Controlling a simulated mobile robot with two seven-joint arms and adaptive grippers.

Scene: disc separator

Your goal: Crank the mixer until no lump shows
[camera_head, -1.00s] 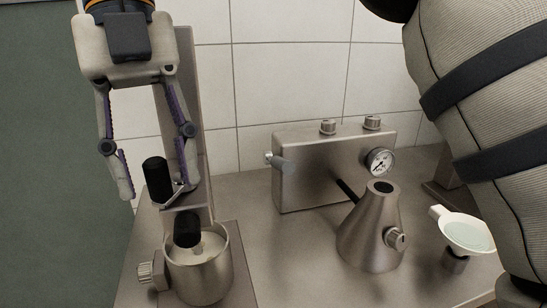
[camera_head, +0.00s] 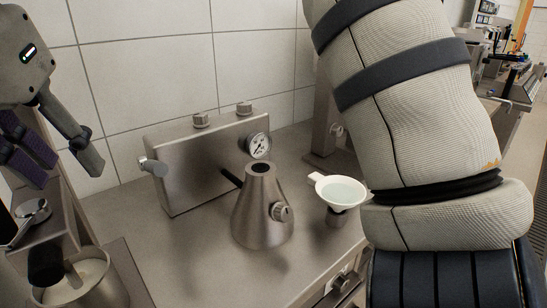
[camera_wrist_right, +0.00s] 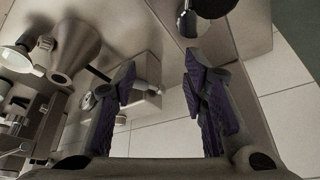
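The mixer is at the lower left in the head view, partly cut off by the frame. Its metal pot (camera_head: 108,293) holds a pale, off-white mass (camera_head: 78,275). A black knob (camera_head: 45,264) stands over the pot's rim side, and a silver crank part (camera_head: 32,212) shows above it. No lump can be made out in the visible part of the mass. My right gripper (camera_head: 60,165) is above the mixer with its fingers apart; the right wrist view shows both fingers (camera_wrist_right: 160,85) spread with nothing between them. A dark knob (camera_wrist_right: 188,22) shows beyond the fingertips there. My left gripper is out of view.
A metal box with a gauge (camera_head: 258,146) stands against the tiled wall. A conical metal vessel (camera_head: 262,215) and a white dish (camera_head: 341,189) stand right of the mixer. The counter (camera_head: 185,255) between mixer and cone is clear. My right arm fills the right side.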

